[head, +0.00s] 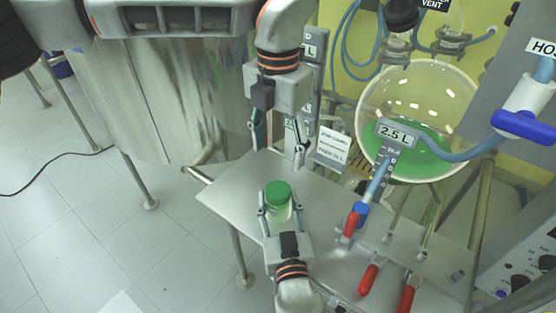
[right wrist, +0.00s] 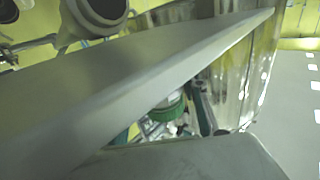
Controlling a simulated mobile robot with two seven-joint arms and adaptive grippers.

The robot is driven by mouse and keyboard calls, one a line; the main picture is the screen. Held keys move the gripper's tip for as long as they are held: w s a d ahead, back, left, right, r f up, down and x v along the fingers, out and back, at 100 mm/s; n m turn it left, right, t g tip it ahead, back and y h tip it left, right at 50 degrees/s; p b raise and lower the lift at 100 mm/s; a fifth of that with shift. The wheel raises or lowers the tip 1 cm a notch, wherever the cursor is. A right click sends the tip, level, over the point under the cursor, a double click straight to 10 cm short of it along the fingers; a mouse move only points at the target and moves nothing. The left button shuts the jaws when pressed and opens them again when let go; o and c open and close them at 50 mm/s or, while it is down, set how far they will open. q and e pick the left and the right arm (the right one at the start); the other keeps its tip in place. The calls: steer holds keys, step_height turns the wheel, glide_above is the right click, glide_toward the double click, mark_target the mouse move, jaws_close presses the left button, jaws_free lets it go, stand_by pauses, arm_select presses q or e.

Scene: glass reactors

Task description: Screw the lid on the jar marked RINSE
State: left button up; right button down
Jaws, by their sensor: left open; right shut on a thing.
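A small clear jar (head: 279,213) with a green lid (head: 278,191) on its top is over the metal table, near the table's left edge. My right gripper (head: 278,212) comes from below in the head view, with one finger on each side of the jar, and is shut on it. I cannot read a RINSE mark on it or tell how tightly the lid sits. In the right wrist view the green lid (right wrist: 168,109) shows small and partly hidden. My left gripper (head: 279,154) is open and empty, beyond the jar and higher in the picture.
The metal table (head: 228,187) has free room left of the jar. A round glass reactor (head: 440,95) with green liquid stands at the back right. Red-handled valves (head: 369,279), a blue hose (head: 470,150) and a small white sign (head: 333,144) are nearby.

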stand_by(0.3)
steer(key=c, duration=1.1)
jaws_free()
steer(key=s, duration=0.4)
steer(key=s+d, duration=0.1)
steer(key=s, duration=0.7)
steer(key=shift+d, duration=0.4)
